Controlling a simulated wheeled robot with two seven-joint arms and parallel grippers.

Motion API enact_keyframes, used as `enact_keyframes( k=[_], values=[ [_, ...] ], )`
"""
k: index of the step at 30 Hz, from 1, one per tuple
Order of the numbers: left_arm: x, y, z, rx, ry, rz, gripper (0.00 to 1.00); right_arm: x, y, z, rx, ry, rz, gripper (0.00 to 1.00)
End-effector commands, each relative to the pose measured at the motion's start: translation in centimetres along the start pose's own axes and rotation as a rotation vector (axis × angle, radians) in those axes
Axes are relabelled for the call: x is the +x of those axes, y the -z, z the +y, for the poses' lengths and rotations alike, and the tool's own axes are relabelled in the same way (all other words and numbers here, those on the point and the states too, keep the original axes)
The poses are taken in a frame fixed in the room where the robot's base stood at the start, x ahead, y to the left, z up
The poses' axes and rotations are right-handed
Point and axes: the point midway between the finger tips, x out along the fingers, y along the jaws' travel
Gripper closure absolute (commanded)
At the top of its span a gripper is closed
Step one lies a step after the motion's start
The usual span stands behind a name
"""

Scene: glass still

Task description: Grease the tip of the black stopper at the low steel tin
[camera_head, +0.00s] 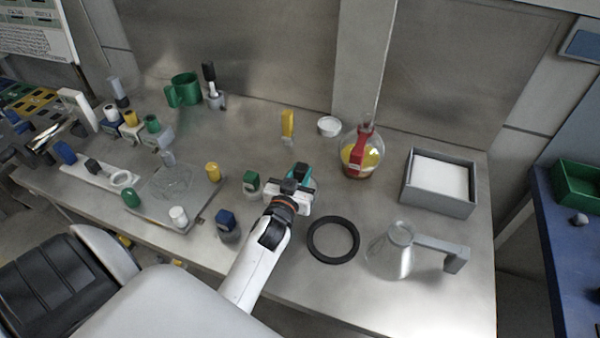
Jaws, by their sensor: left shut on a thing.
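My left gripper (293,187) is over the middle of the bench, in front of the low steel tin and to its left. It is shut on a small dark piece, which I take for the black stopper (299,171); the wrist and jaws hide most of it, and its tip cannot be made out. A teal thing (307,178) shows right by the jaws; whether it touches them is unclear. The low steel tin (329,128) is round and shallow with a pale inside, and stands near the back wall, apart from the gripper. My right gripper is not in view.
A round flask (361,156) with yellow liquid and a red clip stands right of the tin. A yellow thing (287,123) stands left of it. A black ring (333,240), a conical flask (391,252) and a grey box (439,205) are at right. Small coloured pieces crowd the left.

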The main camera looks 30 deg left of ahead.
Motion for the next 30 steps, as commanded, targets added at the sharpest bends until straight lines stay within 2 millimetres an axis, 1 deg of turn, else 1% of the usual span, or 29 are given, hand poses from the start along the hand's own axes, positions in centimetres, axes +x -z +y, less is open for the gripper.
enact_keyframes(
  k=[17, 30],
  values=[
    [0.01, -0.03, -0.01, 0.0, 0.0, -0.001, 1.0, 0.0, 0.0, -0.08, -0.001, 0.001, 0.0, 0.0],
    [0.04, 0.47, -0.01, 0.0, 0.0, -0.001, 1.0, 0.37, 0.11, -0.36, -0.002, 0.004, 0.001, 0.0]
  ],
)
